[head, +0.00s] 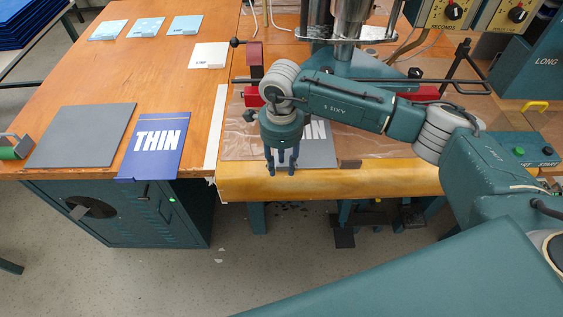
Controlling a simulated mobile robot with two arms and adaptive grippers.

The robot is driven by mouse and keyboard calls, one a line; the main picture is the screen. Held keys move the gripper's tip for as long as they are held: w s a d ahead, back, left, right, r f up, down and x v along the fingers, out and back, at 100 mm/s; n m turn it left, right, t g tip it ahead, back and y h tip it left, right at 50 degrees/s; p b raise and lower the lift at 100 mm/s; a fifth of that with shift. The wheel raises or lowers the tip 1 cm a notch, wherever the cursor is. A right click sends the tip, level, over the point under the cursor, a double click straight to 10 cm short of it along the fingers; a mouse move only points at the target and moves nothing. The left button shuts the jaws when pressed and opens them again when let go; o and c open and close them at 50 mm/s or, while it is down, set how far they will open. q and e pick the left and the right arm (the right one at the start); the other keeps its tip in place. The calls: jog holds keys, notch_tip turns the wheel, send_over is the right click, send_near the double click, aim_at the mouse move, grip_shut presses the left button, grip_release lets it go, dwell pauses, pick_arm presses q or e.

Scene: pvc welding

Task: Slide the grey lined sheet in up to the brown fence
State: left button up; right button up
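A grey sheet (318,152) with white letters, partly hidden, lies on the work table under the welding press. My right gripper (282,169) points down over the table's front part, at the sheet's left side. Its fingers look apart, with nothing clearly between them; whether they touch the sheet cannot be told. The wrist and forearm hide part of the sheet. My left gripper is not in view.
On the left table lie a plain grey sheet (82,135), a blue sheet marked THIN (154,143) and several small cards. A dark red block (254,55) stands behind my gripper. The press (350,30) rises behind. A yellow rounded edge (320,183) runs along the front.

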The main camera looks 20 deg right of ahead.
jog(key=shift+s+a+r+p, duration=0.15)
jog(key=shift+r+p, duration=0.15)
jog(key=shift+r, duration=0.3)
jog(key=shift+s+d+r+p, duration=0.1)
jog(key=shift+s+r+p, duration=0.15)
jog(key=shift+r, duration=0.3)
jog(key=shift+s+a+r+p, duration=0.1)
jog(key=shift+r+p, duration=0.25)
jog(key=shift+r, duration=0.25)
jog(key=s+a+r+p, duration=0.2)
jog(key=s+r+p, duration=0.1)
jog(key=s, duration=0.4)
jog(key=shift+s, duration=0.35)
jog(key=shift+a+f, duration=0.1)
jog(key=shift+a, duration=0.05)
